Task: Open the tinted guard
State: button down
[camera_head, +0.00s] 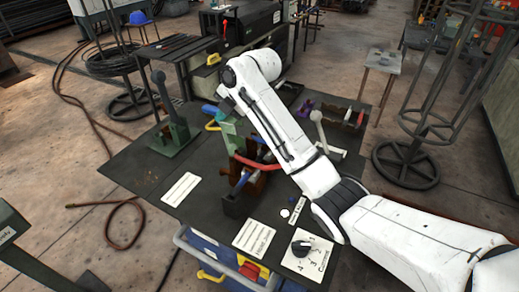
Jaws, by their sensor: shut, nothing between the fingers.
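A pale green, see-through panel, which looks like the tinted guard (233,132), stands near the middle of the dark bench, left of my white arm. My arm reaches in from the lower right and bends at the top. Its end, with my gripper (223,92), is small and dark above the guard's upper edge. The fingers are hard to make out, but they look shut and empty. I cannot tell whether they touch the guard. My forearm hides part of the bench behind it, and the guard's hinge and edges are not clear.
A green lever stand (175,132) is at the bench's left. A red curved bar (256,164) and a brown block (246,183) lie close to my arm. A black knob on a numbered plate (302,249) is at the front. Open bench lies left of centre.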

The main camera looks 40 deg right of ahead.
jog(key=shift+s+f, duration=0.1)
jog(key=shift+f, duration=0.1)
jog(key=p+v, duration=0.5)
jog(key=v, duration=0.2)
jog(key=shift+r+p, duration=0.15)
jog(key=shift+p, duration=0.25)
jog(key=shift+s+d+r+p, duration=0.1)
jog(key=shift+s+r+p, duration=0.15)
jog(key=shift+r+p, duration=0.15)
jog(key=shift+f, duration=0.1)
